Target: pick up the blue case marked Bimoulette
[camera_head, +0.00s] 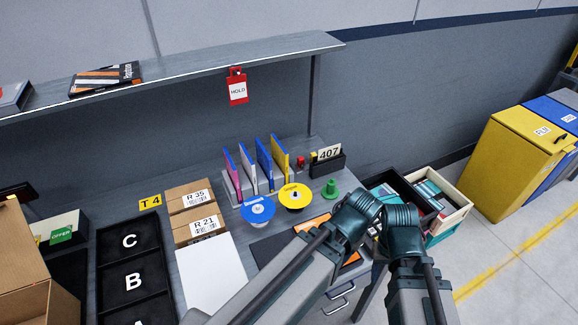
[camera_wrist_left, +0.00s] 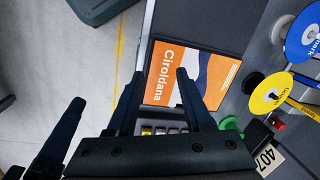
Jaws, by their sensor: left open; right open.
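I cannot read the name Bimoulette on anything. Upright thin cases stand in a rack on the desk, among them a blue case (camera_head: 264,158) and a yellow one (camera_head: 279,158); their names are too small to read. In the left wrist view, an orange, white and blue case marked Ciroldana (camera_wrist_left: 185,75) lies flat near the desk edge. My left gripper (camera_wrist_left: 160,76) is open and empty above it; in the head view my arm hides it. My right gripper (camera_head: 430,219) is open, largely hidden behind its arm, right of the desk.
A blue disc (camera_head: 257,210), a yellow disc (camera_head: 295,196) and a green knob (camera_head: 331,189) stand in front of the rack. Cartons (camera_head: 201,225) and a black lettered tray (camera_head: 131,242) are left. A shelf (camera_head: 200,70) overhangs the back. Crates (camera_head: 447,193) stand right.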

